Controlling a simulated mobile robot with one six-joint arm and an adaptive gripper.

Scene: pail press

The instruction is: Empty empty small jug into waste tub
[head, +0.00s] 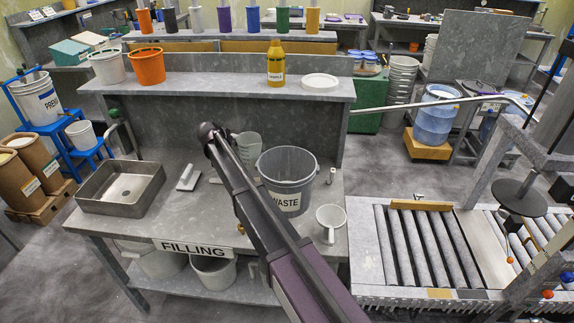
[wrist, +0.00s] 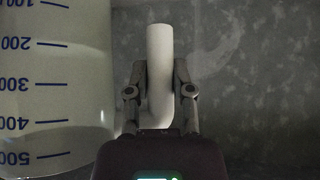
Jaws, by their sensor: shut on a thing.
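My gripper (wrist: 159,78) is shut on the pale upright handle of a translucent jug (wrist: 50,85) in the wrist view. The jug's wall, with blue graduations from 100 to 500, fills the left side there. In the head view my arm hides the gripper. A pale graduated jug (head: 250,147) shows just right of the arm, behind the waste tub's left rim, and appears to be the held one. Its inside is not clear. The grey waste tub (head: 290,202), labelled WASTE, stands upright on the filling bench, right of my arm.
A white handled jug (head: 330,223) stands right of the tub on the bench (head: 190,215). A grey sink basin (head: 120,188) and a scoop (head: 188,178) are to the left. A shelf behind holds an orange pail (head: 147,67) and a yellow bottle (head: 276,63). A roller conveyor (head: 425,245) adjoins at right.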

